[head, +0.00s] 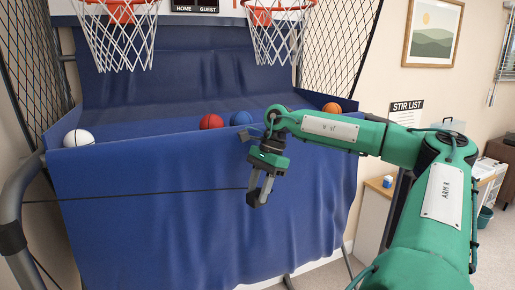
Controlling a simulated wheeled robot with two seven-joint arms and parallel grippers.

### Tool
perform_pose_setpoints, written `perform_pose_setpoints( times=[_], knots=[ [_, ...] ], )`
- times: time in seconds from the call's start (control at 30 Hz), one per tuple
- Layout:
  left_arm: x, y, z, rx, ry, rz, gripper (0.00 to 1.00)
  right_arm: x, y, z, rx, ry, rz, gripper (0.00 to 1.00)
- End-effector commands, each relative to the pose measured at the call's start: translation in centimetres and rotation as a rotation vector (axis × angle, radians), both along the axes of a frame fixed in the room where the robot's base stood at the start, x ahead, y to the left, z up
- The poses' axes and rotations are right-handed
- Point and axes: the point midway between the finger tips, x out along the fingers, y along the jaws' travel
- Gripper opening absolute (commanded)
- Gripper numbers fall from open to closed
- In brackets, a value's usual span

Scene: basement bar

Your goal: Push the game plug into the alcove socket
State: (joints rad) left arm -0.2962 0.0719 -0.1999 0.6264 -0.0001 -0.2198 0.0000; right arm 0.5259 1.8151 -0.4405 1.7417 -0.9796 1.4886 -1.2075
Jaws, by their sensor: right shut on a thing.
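My right gripper (258,197) hangs from the green arm, fingers pointing down, in front of the blue cloth of the basketball game. It is shut on the game plug, which is too small and too covered by the dark fingertips to make out clearly. A thin black cord (150,193) runs from the left side of the game across the cloth to the gripper. The alcove socket is not in view. My left gripper is not in view.
The basketball game (180,225) fills the left and middle, with hoops above and several balls, including a white one (78,138), on its blue ramp. A picture (433,32) hangs on the wall.

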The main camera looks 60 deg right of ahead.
Motion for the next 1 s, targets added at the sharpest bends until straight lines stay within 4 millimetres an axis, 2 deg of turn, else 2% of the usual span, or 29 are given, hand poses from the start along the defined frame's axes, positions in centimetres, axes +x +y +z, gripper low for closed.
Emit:
perform_pose_setpoints(
  times=[0.03,0.1,0.27,0.4,0.5,0.8,0.9,1.0],
  knots=[
    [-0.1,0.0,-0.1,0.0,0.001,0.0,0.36,0.4,1.1,-2.2,0.008,-0.004,0.057,0.16],
    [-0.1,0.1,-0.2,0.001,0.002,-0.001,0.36,0.8,2.6,-5.0,0.008,-0.006,0.135,0.16],
    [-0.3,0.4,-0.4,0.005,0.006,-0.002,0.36,2.0,7.2,-10.8,0.005,-0.008,0.345,0.16],
    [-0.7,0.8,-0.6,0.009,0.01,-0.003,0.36,3.1,12.7,-15.1,0.003,-0.009,0.572,0.16],
    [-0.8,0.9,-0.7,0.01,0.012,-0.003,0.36,3.6,16.8,-17.6,0.002,-0.008,0.747,0.16],
    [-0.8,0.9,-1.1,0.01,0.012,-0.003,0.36,3.8,28.5,-22.3,-0.004,-0.007,1.311,0.16],
    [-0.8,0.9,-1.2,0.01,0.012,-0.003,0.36,3.5,31.4,-23.3,-0.005,-0.005,1.495,0.16],
    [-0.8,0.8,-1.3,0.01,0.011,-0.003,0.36,3.1,33.4,-24.0,-0.005,-0.003,1.651,0.16]
  ],
)
